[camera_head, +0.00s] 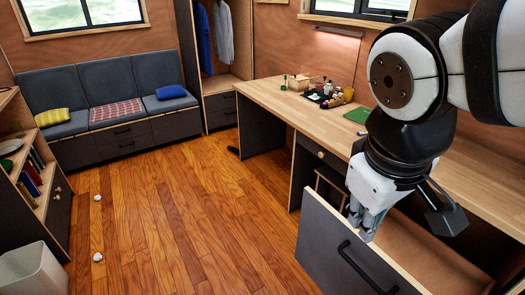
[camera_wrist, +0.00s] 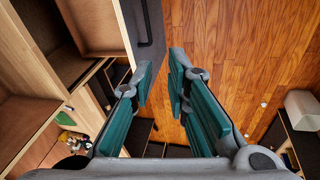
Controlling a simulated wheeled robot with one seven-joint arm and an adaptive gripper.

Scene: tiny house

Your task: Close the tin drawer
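An open drawer (camera_head: 345,262) juts out under the long desk at the lower right of the head view. Its dark front has a black bar handle (camera_head: 365,270), and its light wooden interior shows behind. In the wrist view the drawer front (camera_wrist: 149,30) is at the top middle, with its wooden inside to the left. My gripper (camera_head: 362,228) points down at the upper edge of the drawer front. In the wrist view my gripper (camera_wrist: 160,78) has its teal-padded fingers apart with nothing held between them. Whether a finger touches the drawer front, I cannot tell.
The wooden desktop (camera_head: 285,100) runs along the right wall, with small items (camera_head: 325,92) and a green book (camera_head: 358,115) on it. A sofa (camera_head: 115,100) stands at the back left. A white bin (camera_head: 32,270) is at the lower left. The wooden floor between is mostly clear.

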